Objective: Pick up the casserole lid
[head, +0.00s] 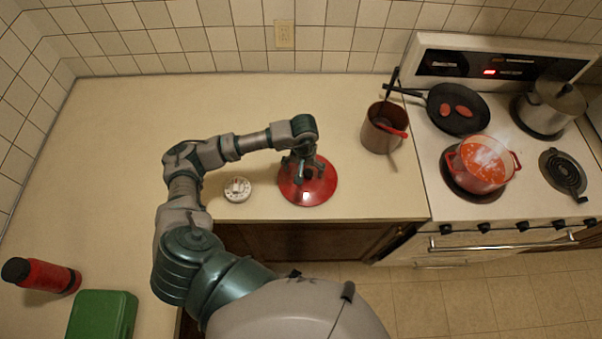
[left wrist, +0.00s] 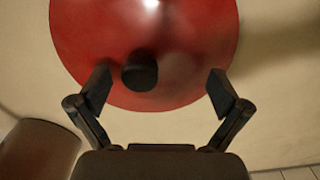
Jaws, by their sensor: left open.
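The red casserole lid (head: 318,189) lies on the counter near its front edge, with a black knob on top. My left gripper (head: 304,168) is directly above the lid and partly covers it in the head view. In the left wrist view the lid (left wrist: 190,35) fills the upper middle, and its black knob (left wrist: 139,72) shows between the open fingers, nearer the left one. The left gripper (left wrist: 160,88) is open and empty; I cannot tell its exact height above the lid. The red casserole pot (head: 481,164) sits on a stove burner. My right gripper is not in view.
A white round timer-like object (head: 237,189) lies left of the lid. A utensil crock (head: 381,130) stands to the right, beside the stove (head: 440,205). A red bottle (head: 47,276) and green box (head: 103,315) are at lower left. The counter behind the lid is clear.

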